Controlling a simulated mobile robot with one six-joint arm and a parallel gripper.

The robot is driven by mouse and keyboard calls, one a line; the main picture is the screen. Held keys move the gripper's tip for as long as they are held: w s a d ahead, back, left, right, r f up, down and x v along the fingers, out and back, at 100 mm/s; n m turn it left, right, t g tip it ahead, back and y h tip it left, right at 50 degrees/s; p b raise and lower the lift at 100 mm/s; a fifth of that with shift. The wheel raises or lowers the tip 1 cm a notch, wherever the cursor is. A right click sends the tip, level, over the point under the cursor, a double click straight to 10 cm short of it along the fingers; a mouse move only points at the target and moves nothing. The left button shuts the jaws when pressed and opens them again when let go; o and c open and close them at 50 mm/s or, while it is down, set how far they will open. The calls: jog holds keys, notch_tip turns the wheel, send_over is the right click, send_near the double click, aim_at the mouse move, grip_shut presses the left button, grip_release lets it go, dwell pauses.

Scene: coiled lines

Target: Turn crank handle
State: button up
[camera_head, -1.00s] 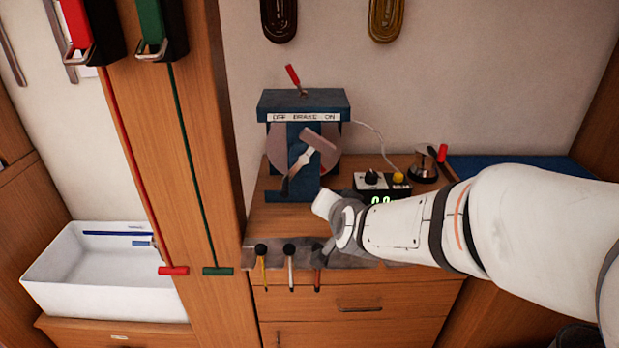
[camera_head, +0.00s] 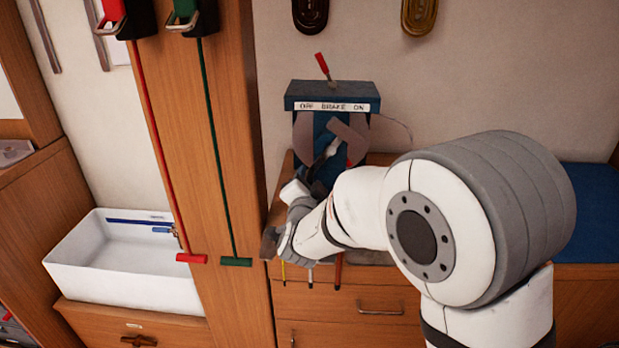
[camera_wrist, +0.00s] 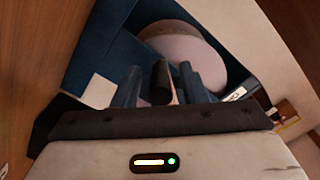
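The blue winch (camera_head: 332,95) stands on the wooden counter, with a round drum and an "OFF BRAKE ON" label. Its metal crank arm (camera_head: 327,150) slants down to the left on the front. My gripper (camera_wrist: 159,75) is at the winch, its two blue-grey fingers pointing toward it in the wrist view. A dark cylindrical crank handle (camera_wrist: 161,80) stands between the fingers, with a visible gap on each side. The fingers look open around it; contact is not visible. In the head view my wrist and arm hide part of the lower winch and the fingertips.
A red-tipped brake lever (camera_head: 322,64) tilts left on top of the winch. A wooden post with red (camera_head: 191,258) and green (camera_head: 236,261) pull handles stands to the left, beside a white basin (camera_head: 105,265). Drawers lie below the counter.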

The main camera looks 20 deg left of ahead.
jog(key=shift+x, duration=0.8)
jog(key=shift+c, duration=0.6)
grip_shut()
